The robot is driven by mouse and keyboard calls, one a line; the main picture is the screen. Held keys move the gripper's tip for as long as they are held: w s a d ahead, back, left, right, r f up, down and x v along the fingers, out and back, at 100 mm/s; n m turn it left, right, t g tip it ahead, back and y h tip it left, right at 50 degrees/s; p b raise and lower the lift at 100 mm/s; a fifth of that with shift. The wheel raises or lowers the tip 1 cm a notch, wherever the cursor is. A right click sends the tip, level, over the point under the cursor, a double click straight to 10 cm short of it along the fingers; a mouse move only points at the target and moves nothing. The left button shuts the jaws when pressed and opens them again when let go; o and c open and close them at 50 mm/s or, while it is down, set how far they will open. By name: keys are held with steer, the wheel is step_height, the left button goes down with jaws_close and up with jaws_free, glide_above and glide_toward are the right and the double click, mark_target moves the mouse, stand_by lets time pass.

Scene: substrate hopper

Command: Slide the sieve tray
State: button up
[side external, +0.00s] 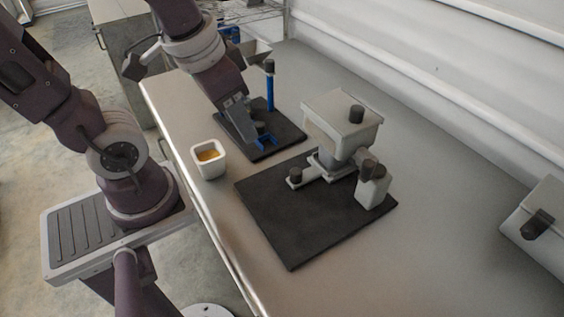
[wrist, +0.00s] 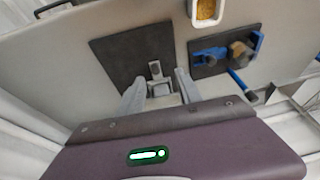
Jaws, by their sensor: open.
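The sieve tray (side external: 311,174) is a flat light-grey slide with a dark knob (side external: 295,175), sticking out from under the grey hopper (side external: 342,120) on a dark base plate (side external: 290,235). In the wrist view the tray's knob end (wrist: 155,69) lies beyond my fingers, over the plate (wrist: 118,48). My gripper (side external: 240,116) is open, empty and pointing downward, left of the hopper and over the neighbouring blue stand's plate in the side view. In the wrist view my gripper (wrist: 160,92) shows both fingers apart, with grey hopper parts visible between them. Much of the hopper is hidden there.
A blue stand (side external: 270,88) with an upright post is close to my gripper. A white cup (side external: 209,166) with yellow-orange contents stands near the table's front edge. A grey box (side external: 548,212) with a dark knob is at far right. The bench between is clear.

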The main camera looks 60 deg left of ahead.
steer(key=f+g, duration=0.1)
steer(key=f, duration=0.3)
steer(key=w+f+g, duration=0.1)
steer(key=f, duration=0.3)
steer(key=d+f+g, duration=0.1)
steer(key=f, duration=0.3)
steer(key=shift+w+g+h, duration=0.3)
steer(key=shift+w+g, duration=0.1)
steer(key=shift+w+f, duration=0.1)
steer(key=shift+f, duration=0.1)
glide_above(296, 171)
steer(key=s, duration=0.1)
steer(key=f, duration=0.2)
steer(key=w+f, duration=0.1)
steer(key=f, duration=0.1)
steer(key=shift+f, duration=0.5)
steer(key=c, duration=0.9)
steer(key=o, duration=0.9)
